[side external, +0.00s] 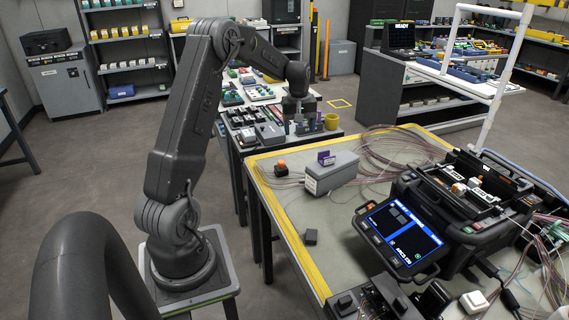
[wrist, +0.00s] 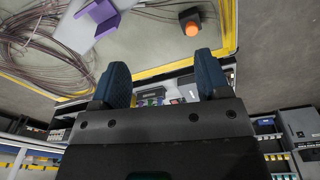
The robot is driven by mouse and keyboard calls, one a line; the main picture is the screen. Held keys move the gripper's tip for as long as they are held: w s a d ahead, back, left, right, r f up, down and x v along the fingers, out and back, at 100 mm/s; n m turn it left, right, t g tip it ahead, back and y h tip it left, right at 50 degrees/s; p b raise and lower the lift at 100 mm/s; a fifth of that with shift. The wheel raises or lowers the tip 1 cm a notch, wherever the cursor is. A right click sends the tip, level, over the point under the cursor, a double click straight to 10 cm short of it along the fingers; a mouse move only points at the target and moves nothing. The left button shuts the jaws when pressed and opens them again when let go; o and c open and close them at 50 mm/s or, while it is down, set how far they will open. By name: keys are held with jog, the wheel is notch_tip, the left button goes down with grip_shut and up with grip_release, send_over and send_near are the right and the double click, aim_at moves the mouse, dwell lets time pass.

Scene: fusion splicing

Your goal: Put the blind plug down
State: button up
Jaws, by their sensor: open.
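My gripper (wrist: 163,80) is open in the wrist view, with its two dark blue fingers wide apart and nothing held between them. In the side view my gripper (side external: 298,118) hangs over the far side bench, small and partly lost against the parts there. I cannot tell for sure which object is the blind plug. A purple piece (side external: 326,158) stands on the grey box (side external: 331,174) on the work table; the purple piece also shows in the wrist view (wrist: 108,24). A black block with an orange top (side external: 281,169) sits beside the box, apart from my gripper.
A fusion splicer (side external: 470,205) with a lit screen stands at the table's right. Loose fibre coils (side external: 395,150) lie behind the grey box. A yellow cup (side external: 331,121) stands on the side bench's near end.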

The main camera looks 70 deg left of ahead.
jog(key=s+d+r+m+t, duration=0.1)
jog(key=s+d+r+m, duration=0.15)
jog(key=d+r, duration=0.55)
jog(key=s+d+r+m+t, duration=0.1)
jog(key=d+r+m, duration=0.25)
jog(key=d, duration=0.85)
jog(key=s+d+m+t, duration=0.2)
jog(key=s+d+m, duration=0.7)
jog(key=s+d, duration=0.6)
jog(key=shift+s+d+t+h, duration=0.25)
jog(key=shift+d+t+h, duration=0.05)
jog(key=shift+t, duration=0.1)
